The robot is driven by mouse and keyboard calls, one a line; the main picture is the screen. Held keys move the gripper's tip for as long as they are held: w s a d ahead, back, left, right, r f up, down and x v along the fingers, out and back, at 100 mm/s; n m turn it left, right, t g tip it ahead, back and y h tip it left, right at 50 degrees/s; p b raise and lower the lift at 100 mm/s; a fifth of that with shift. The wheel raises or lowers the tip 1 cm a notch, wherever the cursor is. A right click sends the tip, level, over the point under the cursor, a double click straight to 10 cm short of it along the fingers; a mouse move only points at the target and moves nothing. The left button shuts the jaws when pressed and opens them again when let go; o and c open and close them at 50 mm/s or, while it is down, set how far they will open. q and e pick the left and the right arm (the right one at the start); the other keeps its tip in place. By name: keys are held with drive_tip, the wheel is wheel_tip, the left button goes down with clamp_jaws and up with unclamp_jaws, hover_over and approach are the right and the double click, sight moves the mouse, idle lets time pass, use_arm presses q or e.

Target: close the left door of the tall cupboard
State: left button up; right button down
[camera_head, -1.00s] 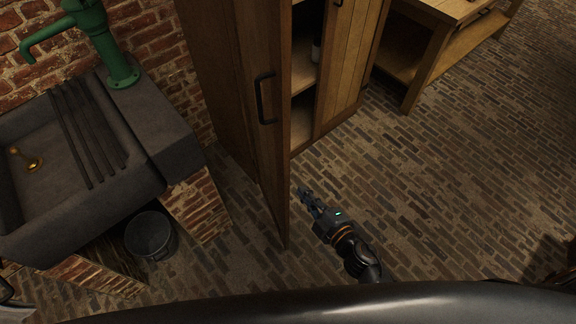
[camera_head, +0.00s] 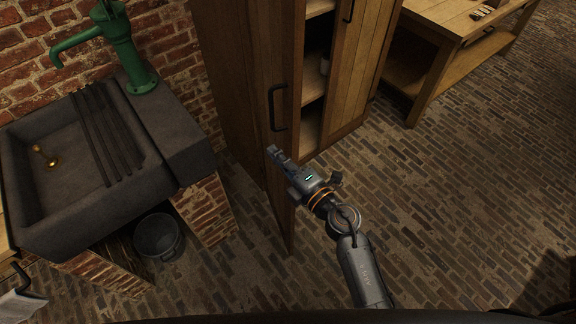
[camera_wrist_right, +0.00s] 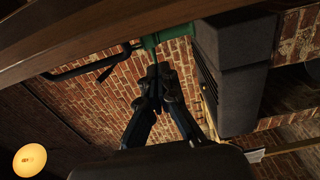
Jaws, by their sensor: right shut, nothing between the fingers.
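The tall cupboard's left door (camera_head: 258,65) stands open, swung out toward me, with a black bar handle (camera_head: 277,107) on its face. The cupboard's shelves (camera_head: 312,90) show in the gap beside it. My right gripper (camera_head: 271,150) is shut and empty, just below the handle in the head view, overlapping the door's free edge. In the right wrist view the closed fingertips (camera_wrist_right: 158,72) point toward the brick wall, with the door's wooden edge (camera_wrist_right: 110,38) and handle (camera_wrist_right: 80,70) to the upper left. I cannot tell whether the fingers touch the door. My left gripper is out of view.
The cupboard's right door (camera_head: 350,75) looks closed. A stone sink (camera_head: 60,215) with a green pump (camera_head: 125,50) stands left, a bucket (camera_head: 158,237) below it. A wooden bench (camera_head: 440,60) stands right. The brick floor (camera_head: 450,200) in front is open.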

sight(292, 153)
drive_tip(key=shift+w+d+f, duration=0.1)
drive_tip(key=shift+w+d, duration=0.1)
drive_tip(key=shift+d, duration=0.7)
drive_tip(key=shift+w+d+f, duration=0.1)
drive_tip(key=shift+w+d, duration=0.1)
drive_tip(key=shift+d, duration=0.7)
